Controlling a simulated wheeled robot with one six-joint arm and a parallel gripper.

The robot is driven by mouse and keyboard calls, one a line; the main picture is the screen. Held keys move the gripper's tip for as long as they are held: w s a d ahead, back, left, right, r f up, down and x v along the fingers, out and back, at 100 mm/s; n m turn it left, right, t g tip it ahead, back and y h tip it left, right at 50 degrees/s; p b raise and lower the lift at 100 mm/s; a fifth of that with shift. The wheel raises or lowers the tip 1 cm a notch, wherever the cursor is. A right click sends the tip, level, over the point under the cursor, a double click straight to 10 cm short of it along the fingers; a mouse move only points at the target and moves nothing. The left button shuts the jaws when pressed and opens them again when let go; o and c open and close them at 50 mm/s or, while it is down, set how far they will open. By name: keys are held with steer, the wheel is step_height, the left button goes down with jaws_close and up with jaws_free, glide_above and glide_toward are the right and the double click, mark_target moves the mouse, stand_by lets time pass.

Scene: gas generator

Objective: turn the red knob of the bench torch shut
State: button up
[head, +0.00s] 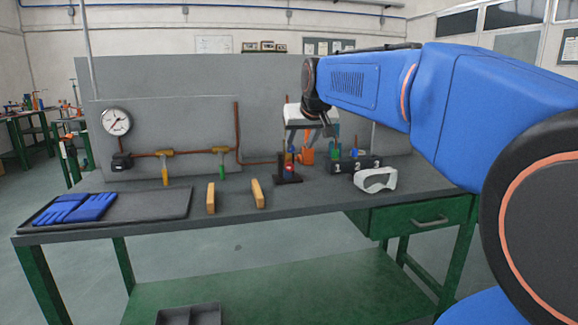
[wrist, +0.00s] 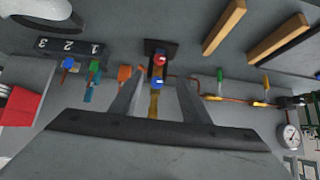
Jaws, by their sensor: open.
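The bench torch stands upright on a small dark base (head: 288,180) near the middle of the grey bench. Its red knob (head: 289,169) faces the front, low on the torch; it also shows in the wrist view (wrist: 159,59), near the dark base. A blue knob (wrist: 157,82) sits on the same torch, above the red one. I see no contact.
A dark block (head: 352,165) marked 1, 2, 3 with coloured tools and white goggles (head: 376,179) stand to the right. Two wooden blocks (head: 258,193) lie left. A copper pipe (head: 237,135), yellow and green valve handles and a gauge (head: 116,121) line the back panel. Blue gloves (head: 75,208) lie on a tray.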

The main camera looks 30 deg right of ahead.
mark_target(291, 167)
steer(key=x, duration=1.4)
steer(key=shift+w+d+f, duration=0.1)
steer(key=shift+d, duration=0.05)
steer(key=c, duration=1)
